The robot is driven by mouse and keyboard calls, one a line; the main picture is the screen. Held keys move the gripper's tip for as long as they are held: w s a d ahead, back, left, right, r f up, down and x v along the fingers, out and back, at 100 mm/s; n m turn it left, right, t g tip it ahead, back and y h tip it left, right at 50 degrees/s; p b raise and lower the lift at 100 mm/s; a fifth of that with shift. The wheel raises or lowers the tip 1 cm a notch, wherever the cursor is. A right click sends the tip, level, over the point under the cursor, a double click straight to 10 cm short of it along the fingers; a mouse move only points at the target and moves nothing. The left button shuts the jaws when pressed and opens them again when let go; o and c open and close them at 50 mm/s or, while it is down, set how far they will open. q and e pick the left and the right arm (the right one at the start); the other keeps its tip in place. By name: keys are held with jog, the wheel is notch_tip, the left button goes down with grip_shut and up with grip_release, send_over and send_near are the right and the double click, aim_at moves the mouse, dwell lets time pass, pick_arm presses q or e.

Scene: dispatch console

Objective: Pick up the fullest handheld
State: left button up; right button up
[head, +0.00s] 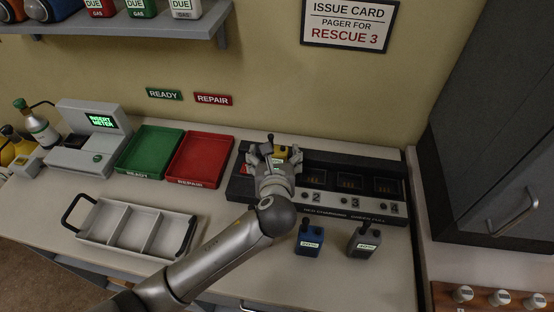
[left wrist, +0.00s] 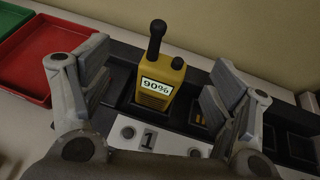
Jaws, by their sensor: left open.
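A yellow handheld (left wrist: 158,88) with a black antenna and a label reading 90% stands in slot 1 of the black charging rack (head: 325,211). In the head view the yellow handheld (head: 282,152) is mostly hidden by my gripper. My left gripper (head: 272,158) is over slot 1, and in the left wrist view its open fingers (left wrist: 158,92) stand on either side of the handheld, apart from it. A blue handheld (head: 308,242) and a grey handheld (head: 364,244) stand on the counter in front of the rack; their labels are too small to read. My right gripper is not in view.
Slots 2, 3 and 4 of the rack look empty. A green tray (head: 150,150) and a red tray (head: 200,158) lie left of the rack. A grey three-compartment carrier (head: 130,226) stands in front of them. A meter station (head: 92,135) is farther left. A grey cabinet (head: 500,150) bounds the right.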

aim_at(277, 148)
pick_arm(q)
jog(key=shift+w+d+f+p, duration=0.1)
jog(key=shift+w+d+p, duration=0.1)
jog(key=shift+w, duration=0.4)
jog(key=shift+w+d+f+p, duration=0.1)
jog(key=shift+w+p, duration=0.1)
jog(key=shift+w, duration=0.35)
jog(key=p+x, duration=0.1)
jog(key=x, duration=0.1)
jog(key=shift+w+d+f, duration=0.1)
jog(key=shift+w+d, duration=0.05)
jog(key=shift+w, duration=0.2)
jog(key=shift+w+f, duration=0.3)
jog(key=shift+w, duration=0.25)
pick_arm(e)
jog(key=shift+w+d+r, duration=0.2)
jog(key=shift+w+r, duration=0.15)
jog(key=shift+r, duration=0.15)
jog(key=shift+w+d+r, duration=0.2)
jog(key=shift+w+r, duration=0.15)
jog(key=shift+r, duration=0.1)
